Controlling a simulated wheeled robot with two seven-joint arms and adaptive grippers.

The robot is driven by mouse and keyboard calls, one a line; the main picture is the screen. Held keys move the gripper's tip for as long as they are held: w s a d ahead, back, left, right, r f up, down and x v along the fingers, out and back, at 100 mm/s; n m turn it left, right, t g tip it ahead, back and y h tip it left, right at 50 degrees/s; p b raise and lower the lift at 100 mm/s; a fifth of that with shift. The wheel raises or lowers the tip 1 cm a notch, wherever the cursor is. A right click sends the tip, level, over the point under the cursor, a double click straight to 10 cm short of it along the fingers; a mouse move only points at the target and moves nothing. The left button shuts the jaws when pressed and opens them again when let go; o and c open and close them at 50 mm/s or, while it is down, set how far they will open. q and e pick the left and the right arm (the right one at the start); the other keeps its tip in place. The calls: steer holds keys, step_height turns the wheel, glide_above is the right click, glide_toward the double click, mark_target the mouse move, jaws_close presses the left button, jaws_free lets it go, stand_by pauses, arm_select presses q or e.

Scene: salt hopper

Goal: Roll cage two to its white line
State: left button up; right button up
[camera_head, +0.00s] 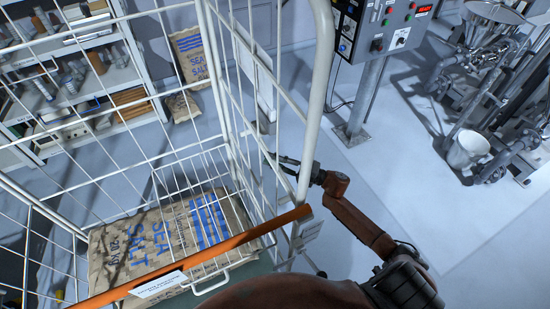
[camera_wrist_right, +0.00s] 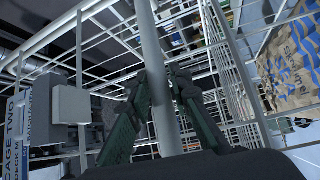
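The wire roll cage (camera_head: 324,75) fills the left and middle of the head view, with large "SEA SALT" sacks (camera_head: 125,245) lying inside it. An orange bar with a white label (camera_head: 160,286) crosses its near side; the label is too small to read. My right gripper (camera_head: 300,166) is at the cage's near right upright post. In the right wrist view, its two dark fingers (camera_wrist_right: 164,78) lie on either side of the white post (camera_wrist_right: 152,45), tips close against it. A "CAGE TWO" sign (camera_wrist_right: 12,140) shows there at the left. I see no white line. My left gripper is out of view.
Shelves (camera_head: 75,75) with boxes and parts stand behind the cage at left. Another salt sack (camera_head: 190,58) stands behind it. A control box (camera_head: 380,28) on a floor post (camera_head: 362,100) and machinery with a bucket (camera_head: 467,150) stand at right. Floor between them is clear.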

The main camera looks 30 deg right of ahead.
steer(key=o, duration=0.3)
steer(key=shift+d, duration=0.35)
steer(key=shift+o, duration=0.2)
steer(key=shift+s+d, duration=0.2)
steer(key=v, duration=1.1)
steer(key=shift+s, duration=0.35)
steer(key=shift+d, duration=0.1)
